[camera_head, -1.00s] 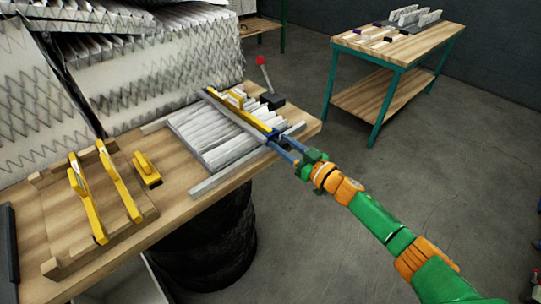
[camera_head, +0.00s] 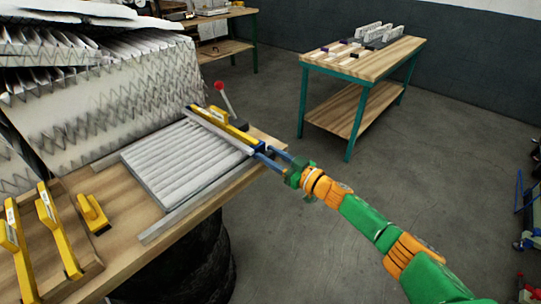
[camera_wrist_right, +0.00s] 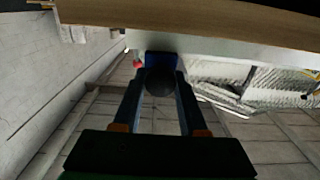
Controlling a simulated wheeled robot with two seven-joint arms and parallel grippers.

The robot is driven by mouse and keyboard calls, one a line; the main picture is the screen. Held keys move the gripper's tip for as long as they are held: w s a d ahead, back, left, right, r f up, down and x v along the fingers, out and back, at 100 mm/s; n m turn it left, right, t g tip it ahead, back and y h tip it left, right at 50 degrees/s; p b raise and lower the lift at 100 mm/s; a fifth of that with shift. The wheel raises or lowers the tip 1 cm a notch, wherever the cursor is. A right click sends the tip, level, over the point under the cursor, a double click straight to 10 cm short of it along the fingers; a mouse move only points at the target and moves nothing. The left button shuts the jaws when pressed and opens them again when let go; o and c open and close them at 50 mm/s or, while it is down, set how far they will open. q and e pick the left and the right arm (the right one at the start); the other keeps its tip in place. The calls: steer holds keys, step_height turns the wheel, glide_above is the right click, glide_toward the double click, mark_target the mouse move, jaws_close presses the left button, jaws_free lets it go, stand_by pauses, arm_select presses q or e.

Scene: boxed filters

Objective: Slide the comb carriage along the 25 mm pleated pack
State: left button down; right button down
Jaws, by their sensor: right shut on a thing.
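The white pleated pack (camera_head: 178,166) lies flat between metal rails on the wooden bench, its pleats in fairly even rows. The comb carriage (camera_head: 224,127), a yellow bar with a pale metal edge and blue end block, lies across the pack's far right end in the head view. My right gripper (camera_head: 268,155) reaches in from the right to the carriage's near end. In the right wrist view, its blue fingers (camera_wrist_right: 160,95) are shut on a dark round knob (camera_wrist_right: 160,82) below the blue block. My left gripper is not in view.
A wooden holder at the lower left carries yellow combs (camera_head: 58,232); a small yellow block (camera_head: 92,213) lies beside it. A red-knobbed lever (camera_head: 222,92) stands just beyond the carriage. Large pleated stacks (camera_head: 95,110) line the back. A green-legged table (camera_head: 365,60) stands apart at right.

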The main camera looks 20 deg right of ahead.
steer(key=shift+c, duration=2.4)
jaws_free()
steer(key=v, duration=0.7)
steer(key=shift+f, duration=0.1)
